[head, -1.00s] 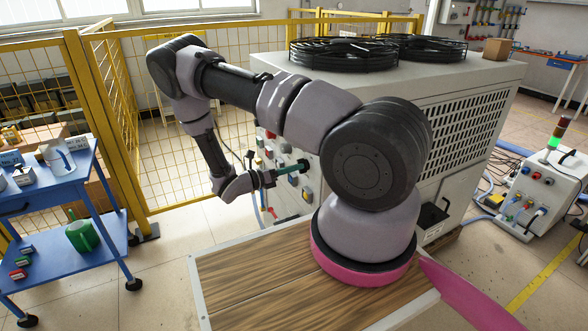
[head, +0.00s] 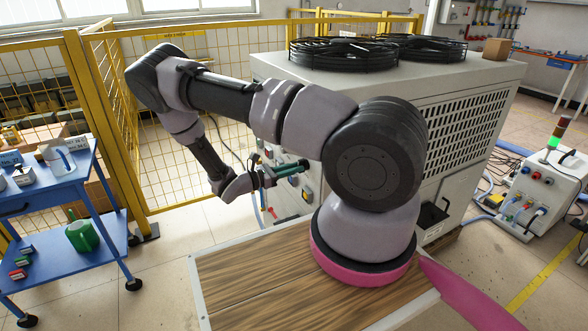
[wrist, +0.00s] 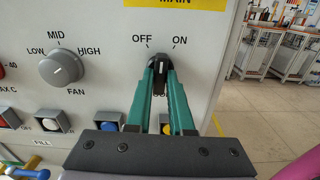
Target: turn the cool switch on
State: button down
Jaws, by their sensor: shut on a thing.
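The black rotary switch (wrist: 160,66) sits on the pale machine panel (wrist: 105,60) in the wrist view, with OFF printed at its upper left and ON at its upper right. Its white mark points roughly upward between the two words. Lettering below it is mostly hidden by my fingers. My gripper (wrist: 161,80) has green fingers that close around the switch knob from both sides. In the head view my gripper (head: 292,169) reaches to the panel face, and the switch cannot be made out there.
Left of the switch is a grey fan knob (wrist: 66,68) marked LOW, MID, HIGH. Below are a white button (wrist: 47,120), a blue button (wrist: 108,121) and a yellow button (wrist: 167,129). A yellow mesh fence (head: 105,130) stands beside my arm, and a blue cart (head: 60,190) is at left.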

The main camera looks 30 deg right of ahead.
jog(key=m, duration=0.5)
jog(key=shift+m, duration=0.3)
dwell(0.4)
jog(key=c, duration=0.8)
grip_release()
jog(key=a, duration=1.1)
jog(key=shift+s, duration=0.2)
